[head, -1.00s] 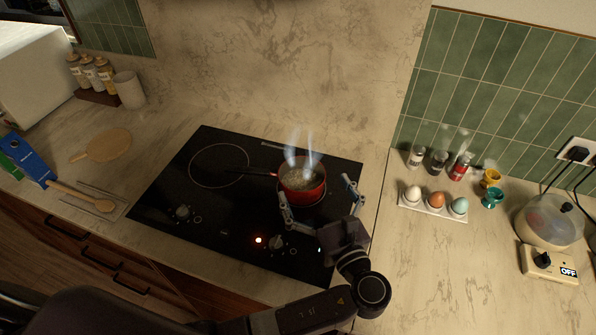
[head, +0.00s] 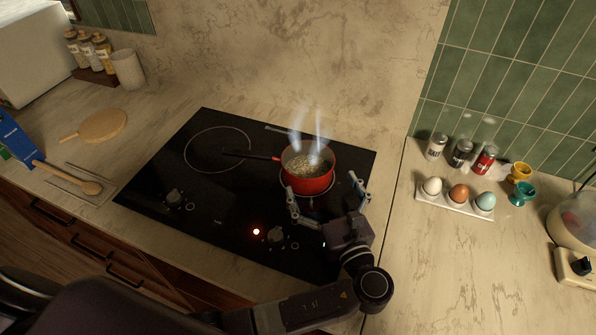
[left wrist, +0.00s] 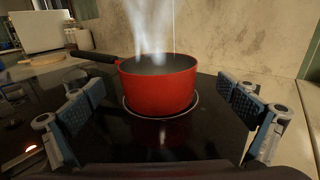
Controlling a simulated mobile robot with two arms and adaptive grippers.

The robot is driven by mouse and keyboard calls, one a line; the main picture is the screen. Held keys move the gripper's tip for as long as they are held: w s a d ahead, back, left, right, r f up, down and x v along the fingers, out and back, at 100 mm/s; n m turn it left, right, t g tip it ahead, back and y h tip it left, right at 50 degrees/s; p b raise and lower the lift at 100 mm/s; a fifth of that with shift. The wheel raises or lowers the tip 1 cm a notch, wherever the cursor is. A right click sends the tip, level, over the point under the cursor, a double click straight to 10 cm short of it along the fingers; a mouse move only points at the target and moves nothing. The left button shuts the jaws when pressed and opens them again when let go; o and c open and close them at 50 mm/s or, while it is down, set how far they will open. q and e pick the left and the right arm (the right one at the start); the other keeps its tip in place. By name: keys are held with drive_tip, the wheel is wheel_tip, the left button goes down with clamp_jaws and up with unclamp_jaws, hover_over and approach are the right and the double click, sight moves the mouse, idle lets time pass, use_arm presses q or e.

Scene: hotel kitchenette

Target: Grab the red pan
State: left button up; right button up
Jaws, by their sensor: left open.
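The red pan (head: 307,181) stands upright on the right rear ring of the black cooktop, with pale contents and steam rising from it. Its dark handle (head: 249,155) points left. My left gripper (head: 327,190) is open and empty, just in front of the pan, with its fingers spread toward it. In the left wrist view the red pan (left wrist: 158,88) sits ahead, between the two blue-padded fingers and apart from both. The handle (left wrist: 93,57) reaches to the left there. My right gripper is not in view.
The black cooktop (head: 190,185) has knobs (head: 275,237) and a lit red light along its front. An egg tray (head: 455,205), shakers and egg cups stand on the right counter. A wooden spoon (head: 90,187) and round board (head: 103,125) lie left. The left ring is empty.

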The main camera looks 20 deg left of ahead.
use_arm(q)
drive_tip(key=x, duration=0.2)
drive_tip(key=p+x, duration=0.1)
drive_tip(key=x, duration=0.1)
drive_tip(key=p+x, duration=0.1)
drive_tip(key=x, duration=0.1)
drive_tip(key=shift+a+r, duration=0.25)
drive_tip(key=shift+a+f, duration=0.1)
drive_tip(key=c, duration=1.6)
drive_tip(key=shift+w, duration=0.1)
drive_tip(key=shift+c, duration=0.6)
